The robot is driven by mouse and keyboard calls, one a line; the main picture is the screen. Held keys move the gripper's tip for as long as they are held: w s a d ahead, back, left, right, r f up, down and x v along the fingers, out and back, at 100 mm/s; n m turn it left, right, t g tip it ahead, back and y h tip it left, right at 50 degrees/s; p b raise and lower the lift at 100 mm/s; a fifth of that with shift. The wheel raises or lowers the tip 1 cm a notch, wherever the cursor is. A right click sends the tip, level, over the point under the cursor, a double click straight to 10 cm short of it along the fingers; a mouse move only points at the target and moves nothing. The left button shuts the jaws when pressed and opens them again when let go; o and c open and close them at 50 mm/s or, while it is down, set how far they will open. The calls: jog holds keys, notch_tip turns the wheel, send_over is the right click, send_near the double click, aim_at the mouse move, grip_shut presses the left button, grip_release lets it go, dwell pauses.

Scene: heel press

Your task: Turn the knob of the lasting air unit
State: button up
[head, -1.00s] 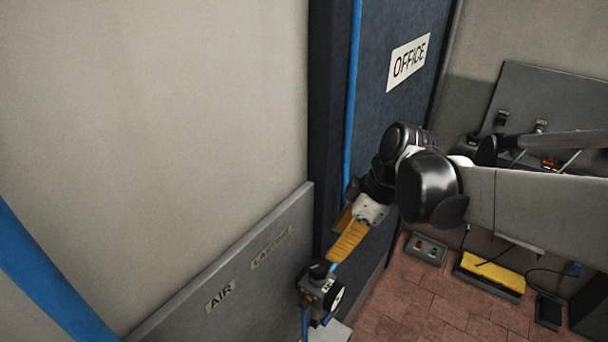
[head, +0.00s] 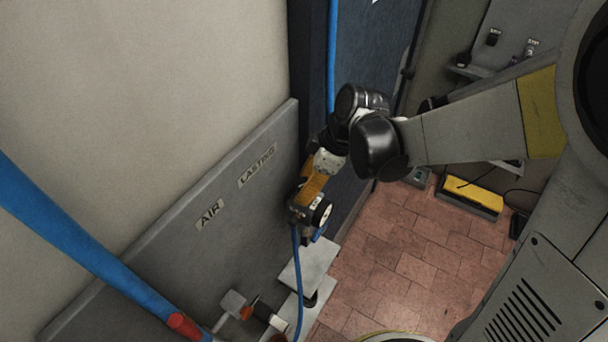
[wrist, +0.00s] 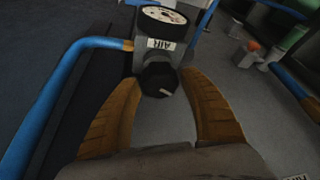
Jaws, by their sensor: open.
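The lasting air unit (head: 304,218) is a small grey block with a round white-faced gauge (head: 322,213), in front of the grey panel marked AIR and LASTING. In the wrist view the gauge (wrist: 163,17) is at the top, above an AIR label (wrist: 160,44). The knob (wrist: 159,79) is black with a pale mark and lies between my fingertips. My gripper (wrist: 160,80) is open, one yellow finger on each side of the knob; whether either touches it I cannot tell. In the head view my gripper (head: 309,192) is right above the unit and hides the knob.
Blue hoses run up beside the dark door and down from the unit (head: 297,265). A thick blue pipe (head: 70,235) crosses the lower left. A pale plate (head: 308,262) lies below the unit. A yellow-topped pedal (head: 472,196) stands on the open tiled floor.

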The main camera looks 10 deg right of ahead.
jog(key=c, duration=0.9)
jog(key=shift+m, duration=0.3)
jog(key=m+t, duration=0.1)
jog(key=m, duration=0.1)
jog(key=m+b, duration=0.1)
jog(key=m, duration=0.1)
jog(key=shift+s+m+t+h, duration=0.1)
jog(key=shift+m+t+h, duration=0.2)
jog(key=shift+t+h, duration=0.1)
jog(key=m+h, duration=0.1)
jog(key=m, duration=0.1)
jog(key=m+t+b, duration=0.1)
jog(key=m, duration=0.2)
jog(key=shift+h, duration=0.4)
jog(key=shift+m, duration=0.4)
jog(key=o, duration=0.9)
